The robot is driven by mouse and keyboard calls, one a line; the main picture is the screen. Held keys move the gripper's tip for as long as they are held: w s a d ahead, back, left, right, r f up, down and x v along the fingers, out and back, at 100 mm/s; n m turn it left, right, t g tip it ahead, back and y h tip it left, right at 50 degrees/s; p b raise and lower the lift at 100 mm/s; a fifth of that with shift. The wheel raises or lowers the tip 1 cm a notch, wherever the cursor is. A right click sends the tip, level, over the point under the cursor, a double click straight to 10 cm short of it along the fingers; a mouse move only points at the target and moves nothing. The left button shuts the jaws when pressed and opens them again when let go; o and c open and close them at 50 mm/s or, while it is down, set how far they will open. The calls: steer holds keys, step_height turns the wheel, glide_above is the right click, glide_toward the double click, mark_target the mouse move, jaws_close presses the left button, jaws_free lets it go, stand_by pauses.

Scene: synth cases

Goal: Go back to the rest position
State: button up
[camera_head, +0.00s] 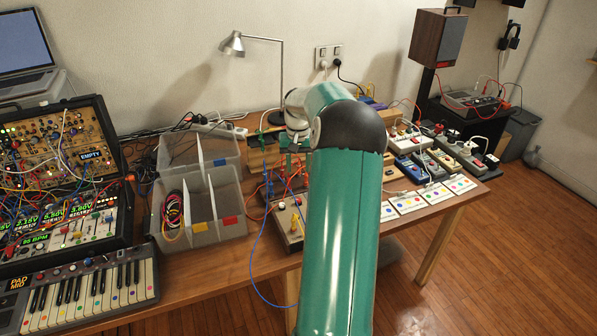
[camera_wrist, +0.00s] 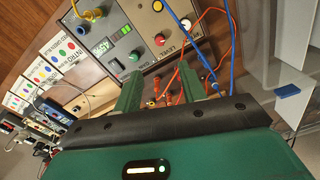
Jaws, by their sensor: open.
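My gripper (camera_wrist: 160,80) is open in the wrist view, with its two green fingers apart. I see nothing held between them. Beyond the fingertips is a grey module panel (camera_wrist: 118,45) with coloured buttons and a small display. Red-orange plugs and cables show behind and between the fingers; I cannot tell whether the fingers touch them. In the head view my green arm reaches over the table's middle, and my gripper (camera_head: 292,142) is small and partly hidden there.
A clear divided bin (camera_head: 222,208) stands left of my arm, with a synthesizer rack (camera_head: 60,165) and keyboard (camera_head: 85,292) farther left. A desk lamp (camera_head: 233,44) stands behind. A blue cable (camera_head: 256,262) hangs over the table (camera_head: 190,283). Dotted cards (camera_head: 409,203) lie right.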

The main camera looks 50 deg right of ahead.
stand_by(0.5)
steer(key=w+a+r+n+h, duration=0.1)
steer(key=a+r+n, duration=0.1)
steer(key=a+r, duration=0.5)
steer(key=w+a+r+n+t, duration=0.1)
steer(key=a+r, duration=0.1)
steer(key=a, duration=0.9)
steer(key=a+r+n+h, duration=0.1)
steer(key=a+r+n, duration=0.1)
steer(key=a+r, duration=0.5)
steer(key=s+a+n+t+y, duration=0.1)
steer(key=s+a+n+t, duration=0.1)
steer(key=s+a, duration=0.6)
steer(key=s+a+f+n+t+y, duration=0.1)
steer(key=s+a+n+t, duration=0.1)
steer(key=s+a, duration=0.6)
steer(key=a, duration=0.7)
steer(key=shift+s+a+f+n+t, duration=0.2)
steer(key=shift+a+n+t, duration=0.1)
steer(key=shift+a+n, duration=0.1)
steer(key=shift+w, duration=0.1)
